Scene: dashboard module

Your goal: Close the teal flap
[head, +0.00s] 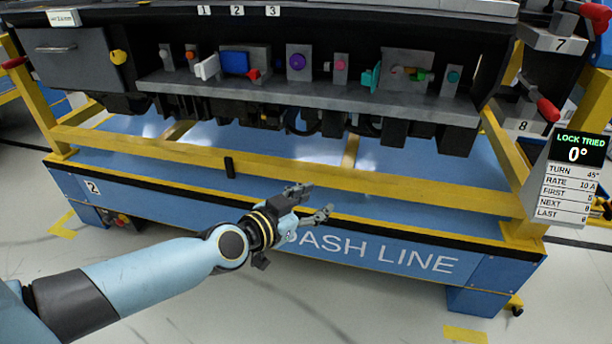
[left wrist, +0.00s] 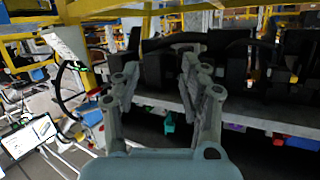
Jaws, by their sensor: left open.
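The teal flap (head: 371,77) is on the right half of the dashboard module's front, between a pink knob and a grey plate. It seems to stick out from its mount, but it is too small to tell its exact angle. A teal piece (left wrist: 169,121), likely the flap, shows in the left wrist view between my fingers. My left gripper (head: 318,200) is open and empty, below and in front of the module, well apart from the flap. It also shows in the left wrist view (left wrist: 152,80). My right gripper is in neither view.
A grey ledge (head: 300,97) runs below the controls. Nearby are a pink knob (head: 341,65), a purple knob (head: 297,62), a blue panel (head: 234,62) and a teal knob (head: 453,77). A yellow rail (head: 400,186) crosses below, beyond my left gripper.

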